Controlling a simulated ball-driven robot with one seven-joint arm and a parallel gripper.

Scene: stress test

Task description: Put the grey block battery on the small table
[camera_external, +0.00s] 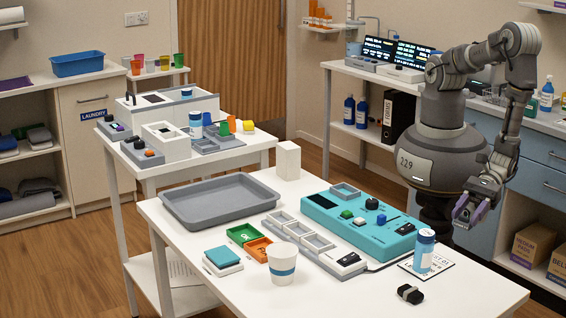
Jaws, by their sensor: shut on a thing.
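My gripper (468,212) is at the right, past the right edge of the front white table, with purple fingers pointing down and toward the camera. It is shut on a small dark grey thing that shows only in part between the fingers; it looks like the grey block battery, but its shape is mostly hidden. A smaller white table (262,141) stands at the back left, holding devices and small containers. Which table the task calls small is not certain; a narrow white stand (160,73) with coloured cups is farther back.
The front white table (350,300) bears a grey tray (180,218), a teal device (355,222), a paper cup (283,265), a blue can (424,250) and a black block with a grey band (410,294). Its front edge has bare room. A counter (545,125) stands behind my arm.

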